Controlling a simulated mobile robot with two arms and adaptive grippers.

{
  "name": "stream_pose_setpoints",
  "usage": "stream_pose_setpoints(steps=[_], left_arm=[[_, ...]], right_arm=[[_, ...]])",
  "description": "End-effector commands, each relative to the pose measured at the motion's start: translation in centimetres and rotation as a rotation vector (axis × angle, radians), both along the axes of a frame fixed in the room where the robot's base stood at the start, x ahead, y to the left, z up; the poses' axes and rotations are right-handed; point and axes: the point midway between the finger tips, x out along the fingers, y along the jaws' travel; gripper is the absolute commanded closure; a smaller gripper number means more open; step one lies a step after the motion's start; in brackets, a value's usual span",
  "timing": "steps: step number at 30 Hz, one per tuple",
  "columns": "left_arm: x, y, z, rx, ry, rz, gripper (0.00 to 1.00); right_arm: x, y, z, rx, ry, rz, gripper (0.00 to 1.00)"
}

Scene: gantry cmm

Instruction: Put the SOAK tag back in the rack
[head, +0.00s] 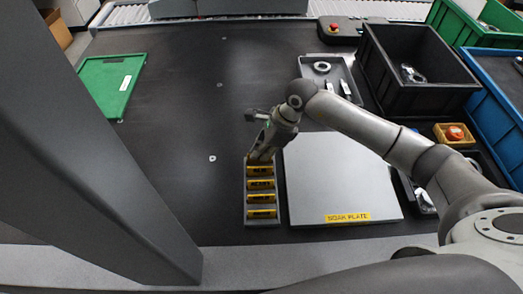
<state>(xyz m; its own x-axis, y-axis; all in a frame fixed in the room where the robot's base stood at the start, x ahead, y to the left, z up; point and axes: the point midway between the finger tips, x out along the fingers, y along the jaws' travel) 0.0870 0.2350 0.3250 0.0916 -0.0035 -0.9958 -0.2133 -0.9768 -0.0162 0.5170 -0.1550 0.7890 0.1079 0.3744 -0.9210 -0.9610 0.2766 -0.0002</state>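The tag rack (248,214) is a narrow grey holder standing left of the soak plate. Several yellow tags with dark lettering sit in its slots; the lettering is too small to read, so I cannot tell which is the SOAK tag. My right gripper (258,156) points down at the far end of the rack, by the farthest visible yellow tag (260,170). Its fingers are small and partly hidden by my wrist, so I cannot tell whether they are open or hold anything. My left gripper is out of view.
A pale grey plate (335,175) labelled SOAK PLATE lies right of the rack. Behind it are a grey tray (355,98) with metal parts and a black bin (415,90). A green tray (108,85) lies far left. The dark table between is mostly clear.

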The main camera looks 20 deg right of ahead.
Motion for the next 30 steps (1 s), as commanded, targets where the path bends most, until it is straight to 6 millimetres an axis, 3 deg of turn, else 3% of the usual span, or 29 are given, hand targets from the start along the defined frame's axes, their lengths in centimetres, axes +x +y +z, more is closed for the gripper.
stream_pose_setpoints(steps=[2, 9, 15, 18, 30], left_arm=[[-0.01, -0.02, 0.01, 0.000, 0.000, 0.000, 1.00], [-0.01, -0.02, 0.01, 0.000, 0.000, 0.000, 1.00], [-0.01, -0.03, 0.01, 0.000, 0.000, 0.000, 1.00], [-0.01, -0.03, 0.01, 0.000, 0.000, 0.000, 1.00], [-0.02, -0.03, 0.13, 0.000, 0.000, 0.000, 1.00]], right_arm=[[0.01, -0.01, 0.02, 0.000, 0.000, 0.000, 1.00], [0.01, -0.01, 0.02, 0.000, 0.000, 0.000, 0.70], [0.01, -0.01, 0.01, 0.000, 0.000, 0.000, 0.70], [0.01, -0.01, 0.01, 0.000, 0.000, 0.000, 0.59], [0.01, 0.00, 0.21, 0.000, 0.000, 0.000, 0.59]])
